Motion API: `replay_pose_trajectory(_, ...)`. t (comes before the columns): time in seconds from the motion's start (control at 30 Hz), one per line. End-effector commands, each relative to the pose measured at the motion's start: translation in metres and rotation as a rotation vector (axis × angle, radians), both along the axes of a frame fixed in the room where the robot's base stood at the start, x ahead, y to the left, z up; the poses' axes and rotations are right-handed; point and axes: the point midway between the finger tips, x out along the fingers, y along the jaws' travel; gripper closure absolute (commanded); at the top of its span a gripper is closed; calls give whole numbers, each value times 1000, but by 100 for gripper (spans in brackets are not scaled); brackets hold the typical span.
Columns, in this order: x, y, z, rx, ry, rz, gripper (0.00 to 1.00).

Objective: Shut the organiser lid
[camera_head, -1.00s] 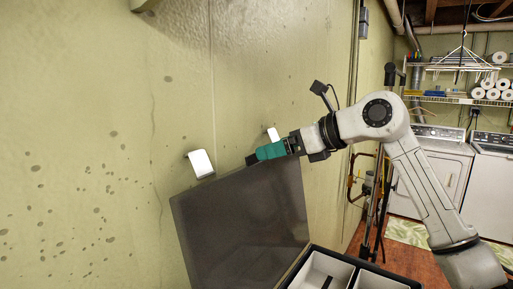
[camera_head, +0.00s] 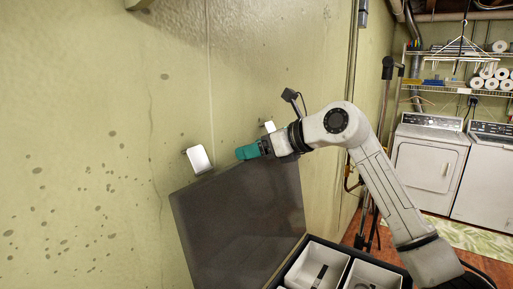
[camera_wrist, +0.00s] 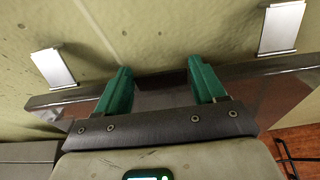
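The organiser lid (camera_head: 235,225) is a dark grey panel standing raised and tilted back near the wall. The organiser (camera_head: 309,267) is a dark case with white compartments below it, cut off by the bottom of the head view. My gripper (camera_head: 246,152) is at the lid's top edge. In the wrist view my gripper (camera_wrist: 160,82) has its two teal fingers spread apart with nothing held between them. The lid's top edge (camera_wrist: 158,78) runs across behind the fingers there. I cannot tell whether the fingers touch the lid.
Two white wall brackets (camera_head: 198,159) (camera_wrist: 53,68) are close behind the lid. The green wall (camera_head: 90,150) is just beyond it. A washer and dryer (camera_head: 427,165) stand at the far right, with a shelf (camera_head: 455,85) above. Some floor shows before them.

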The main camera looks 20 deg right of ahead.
Motion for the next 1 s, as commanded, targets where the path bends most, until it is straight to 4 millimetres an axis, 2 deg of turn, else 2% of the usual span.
replay_pose_trajectory(0.07,0,0,0,0,0,0,38)
replay_pose_trajectory(0.6,0,0,0,0,0,-1,90)
replay_pose_trajectory(0.83,-3,-3,-1,13,-20,-2,91)
replay_pose_trajectory(1.0,-16,-13,-3,66,-91,-3,92)
